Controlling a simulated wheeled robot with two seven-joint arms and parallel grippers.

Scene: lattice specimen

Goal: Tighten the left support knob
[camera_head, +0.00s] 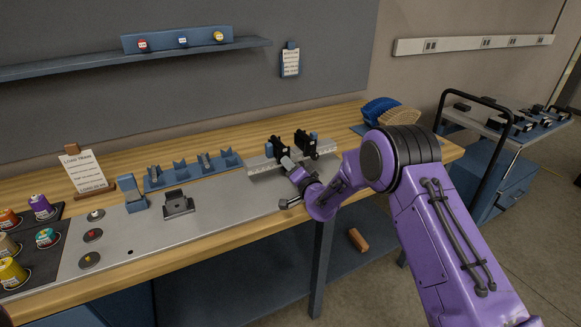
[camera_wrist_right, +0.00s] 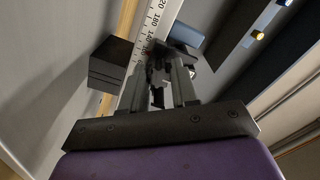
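Two black supports stand on a pale metal rail (camera_head: 262,167) at the back right of the bench: the left support (camera_head: 277,145) and the right support (camera_head: 306,143). Each has a small blue part beside it. My right gripper (camera_head: 290,166) is at the front of the rail, close to the left support's foot. In the wrist view the right gripper's fingers (camera_wrist_right: 168,72) point at the rail's ruler scale (camera_wrist_right: 151,37), with dark parts between and beyond them. The left support's knob is not clearly visible; contact or grip cannot be told. My left gripper is not in view.
A blue V-block rack (camera_head: 194,172), a small grey fixture (camera_head: 178,204) and a sign (camera_head: 84,170) stand left of the rail. Colored spools (camera_head: 40,206) sit at far left. A cart (camera_head: 505,129) stands right of the bench. The metal plate's front middle is clear.

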